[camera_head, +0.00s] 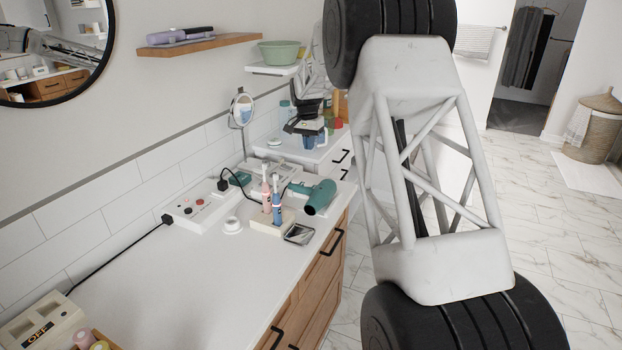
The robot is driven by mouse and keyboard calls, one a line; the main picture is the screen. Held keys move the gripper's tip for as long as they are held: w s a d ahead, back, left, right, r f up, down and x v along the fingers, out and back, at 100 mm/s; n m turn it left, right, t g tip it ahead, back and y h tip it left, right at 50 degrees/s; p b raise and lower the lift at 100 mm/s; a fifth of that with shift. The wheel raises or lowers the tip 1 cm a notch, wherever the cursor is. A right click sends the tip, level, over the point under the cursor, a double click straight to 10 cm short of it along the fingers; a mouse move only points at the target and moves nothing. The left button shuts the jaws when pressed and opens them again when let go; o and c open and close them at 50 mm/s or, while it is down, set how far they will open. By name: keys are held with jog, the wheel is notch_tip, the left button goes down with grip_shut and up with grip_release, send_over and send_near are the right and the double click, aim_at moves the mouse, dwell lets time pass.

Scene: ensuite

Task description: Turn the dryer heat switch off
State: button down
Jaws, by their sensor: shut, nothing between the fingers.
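A teal hair dryer (320,196) lies on the white counter, its round nozzle end toward the front edge. No heat switch can be made out on it at this size. A black cord loops behind it to a plug at a pale box with red and dark round controls (198,207). A cream box with a black "OFF" label (38,334) stands at the lower left. My gripper (306,127) is small and dark over the far white cabinet, beyond the dryer and apart from it. It is shut and empty; its fingertips are hard to make out.
A holder (271,222) with pink and blue toothbrushes stands beside the dryer, near a dark flat dish (299,234). A round mirror (241,110) and small bottles stand behind. My large arm links block the right centre. The counter's near middle is clear.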

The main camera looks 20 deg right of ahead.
aim_at(311, 184)
jog(key=shift+f, duration=0.1)
jog(key=f, duration=1.3)
jog(key=shift+s+d+f, duration=0.3)
jog(key=shift+f, duration=0.1)
